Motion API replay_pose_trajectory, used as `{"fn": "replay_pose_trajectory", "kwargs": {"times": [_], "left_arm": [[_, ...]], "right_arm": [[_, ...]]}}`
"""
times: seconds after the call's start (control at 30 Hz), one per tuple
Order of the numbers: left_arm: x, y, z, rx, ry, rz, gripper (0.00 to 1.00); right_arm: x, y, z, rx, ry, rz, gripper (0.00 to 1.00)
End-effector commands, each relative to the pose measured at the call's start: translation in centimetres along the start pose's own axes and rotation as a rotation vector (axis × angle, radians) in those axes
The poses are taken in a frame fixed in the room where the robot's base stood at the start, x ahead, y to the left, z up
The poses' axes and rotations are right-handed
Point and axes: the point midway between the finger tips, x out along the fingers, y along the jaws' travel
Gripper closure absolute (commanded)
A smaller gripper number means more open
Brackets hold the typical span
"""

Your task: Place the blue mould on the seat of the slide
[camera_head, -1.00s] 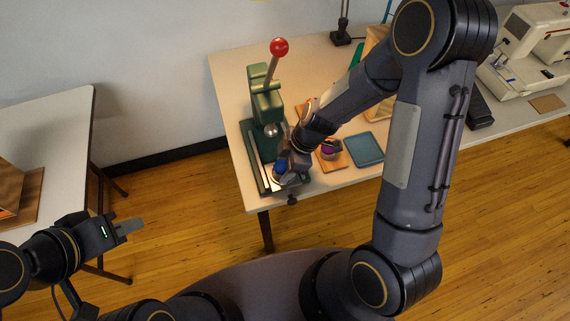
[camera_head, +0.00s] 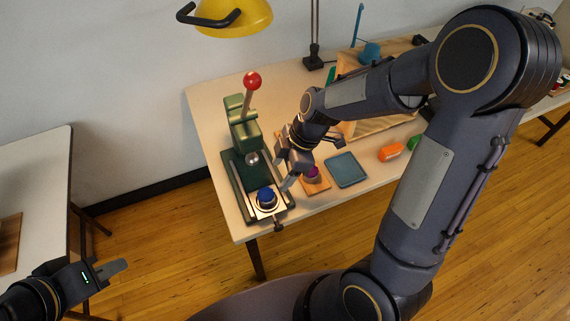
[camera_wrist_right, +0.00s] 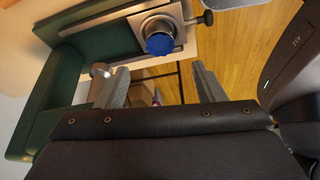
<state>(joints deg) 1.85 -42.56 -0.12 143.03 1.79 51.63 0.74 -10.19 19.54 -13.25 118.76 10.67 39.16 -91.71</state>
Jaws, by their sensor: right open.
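The blue mould (camera_head: 266,196) sits upright on the silver slide seat (camera_head: 267,207) at the front of the green press (camera_head: 246,150). In the right wrist view the blue mould (camera_wrist_right: 159,43) stands on the round seat of the metal slide (camera_wrist_right: 180,20), with nothing holding it. My right gripper (camera_head: 287,187) is open and empty, just to the right of the mould and apart from it; its fingers (camera_wrist_right: 160,88) show in the right wrist view. My left gripper (camera_head: 112,268) is at the lower left, away from the press, and its finger gap is unclear.
An orange-brown tray (camera_head: 315,183) with a purple item and a blue-grey tray (camera_head: 346,169) lie right of the press. Orange (camera_head: 390,151) and green items are further right. A yellow lamp (camera_head: 235,18) hangs above. The red-knobbed lever (camera_head: 252,82) stands up.

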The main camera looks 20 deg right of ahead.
Motion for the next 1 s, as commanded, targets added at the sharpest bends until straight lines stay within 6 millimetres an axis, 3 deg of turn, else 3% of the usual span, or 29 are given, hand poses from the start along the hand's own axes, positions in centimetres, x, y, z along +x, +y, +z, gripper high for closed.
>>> {"fn": "replay_pose_trajectory", "kwargs": {"times": [0.17, 0.27, 0.37, 0.5, 0.6, 0.8, 1.0], "left_arm": [[0.0, 0.0, 0.0, 0.0, 0.0, 0.0, 0.75], [0.0, 0.0, 0.0, 0.0, 0.0, 0.0, 0.75], [0.0, 0.0, 0.0, 0.0, 0.0, 0.0, 0.75], [0.0, 0.0, 0.0, 0.0, 0.0, 0.0, 0.75], [0.0, 0.0, 0.0, 0.0, 0.0, 0.0, 0.75], [0.0, 0.0, 0.0, 0.0, 0.0, 0.0, 0.75], [0.0, 0.0, 0.0, 0.0, 0.0, 0.0, 0.75]], "right_arm": [[-1.8, -0.1, 0.0, 0.017, 0.004, 0.006, 0.38], [-3.7, -0.9, 0.0, 0.113, 0.023, 0.034, 0.38], [-6.7, -2.8, 0.0, 0.313, 0.065, 0.085, 0.38], [-10.8, -6.8, 0.4, 0.686, 0.145, 0.166, 0.38], [-12.6, -9.8, 0.8, 0.946, 0.207, 0.22, 0.38], [-13.7, -13.8, 1.7, 1.321, 0.306, 0.295, 0.38], [-13.7, -14.9, 2.0, 1.448, 0.342, 0.318, 0.38]]}}
